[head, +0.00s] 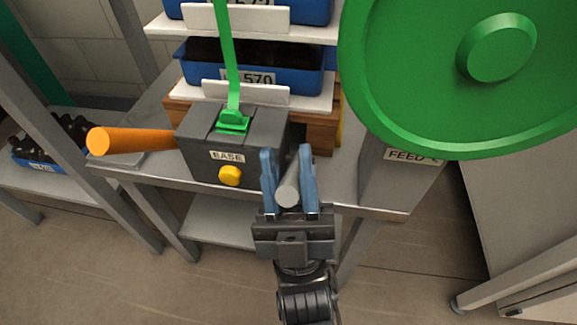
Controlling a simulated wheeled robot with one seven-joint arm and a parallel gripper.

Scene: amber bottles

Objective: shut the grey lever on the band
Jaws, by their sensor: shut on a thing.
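The grey lever (289,190) is a light grey round bar at the right side of a dark grey box (196,140). A green band (228,60) runs up from a green clamp (233,121) on top of that box. My gripper (287,160) has its two blue fingers on either side of the lever and is shut on it. The lever's round end faces the camera; how it joins the box is partly hidden by the left finger.
The box also has an orange handle (140,140) on its left and a yellow knob (230,175) below an EASE label. A large green wheel (400,70) hangs at upper right, above a FEED post (385,182). Blue bins (205,76) stand behind on white shelves.

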